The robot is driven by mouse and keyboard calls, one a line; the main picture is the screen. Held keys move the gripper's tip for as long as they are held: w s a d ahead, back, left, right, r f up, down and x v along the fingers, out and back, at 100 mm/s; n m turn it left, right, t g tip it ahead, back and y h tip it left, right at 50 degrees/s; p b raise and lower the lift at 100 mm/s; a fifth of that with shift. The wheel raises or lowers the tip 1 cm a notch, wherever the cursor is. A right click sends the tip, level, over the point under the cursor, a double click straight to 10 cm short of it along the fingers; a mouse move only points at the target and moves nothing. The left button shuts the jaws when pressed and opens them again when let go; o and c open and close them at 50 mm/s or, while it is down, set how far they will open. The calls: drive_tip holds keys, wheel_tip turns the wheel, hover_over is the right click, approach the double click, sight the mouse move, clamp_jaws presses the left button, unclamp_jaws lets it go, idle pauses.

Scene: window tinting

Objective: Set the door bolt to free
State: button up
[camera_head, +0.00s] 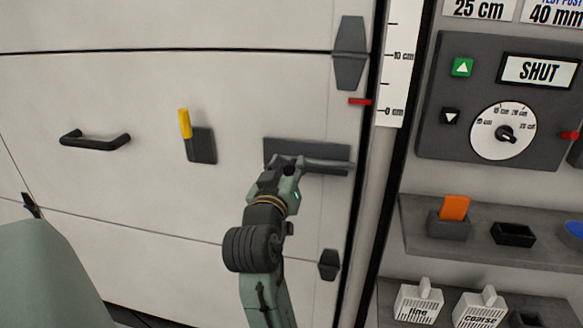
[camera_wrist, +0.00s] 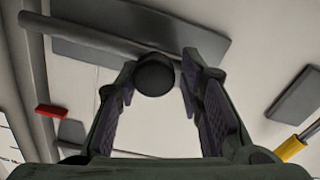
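The door bolt is a grey bar (camera_head: 330,164) on a dark backing plate (camera_head: 338,151) at the right side of the white door. The bar reaches to the plate's right end, close to the door edge. In the wrist view the bar (camera_wrist: 100,36) lies across the plate (camera_wrist: 195,40). The bolt's dark round knob (camera_wrist: 154,74) stands between my fingers in that view. My gripper (camera_head: 287,166) is open around the knob, and it also shows in the wrist view (camera_wrist: 160,85). A gap shows right of the knob; contact at the left finger is unclear. My gripper hides the knob in the head view.
Left of the bolt are a yellow lever on a dark block (camera_head: 202,146) and a black door handle (camera_head: 95,142). A red pointer (camera_head: 360,101) sits at the scale. Right are a control panel reading SHUT (camera_head: 440,140) and shelves (camera_head: 480,219) with small items.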

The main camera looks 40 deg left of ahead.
drive_tip(key=shift+o, duration=1.3)
drive_tip(key=v, duration=0.7)
drive_tip(key=shift+s, duration=0.25)
drive_tip(key=shift+d, duration=0.15)
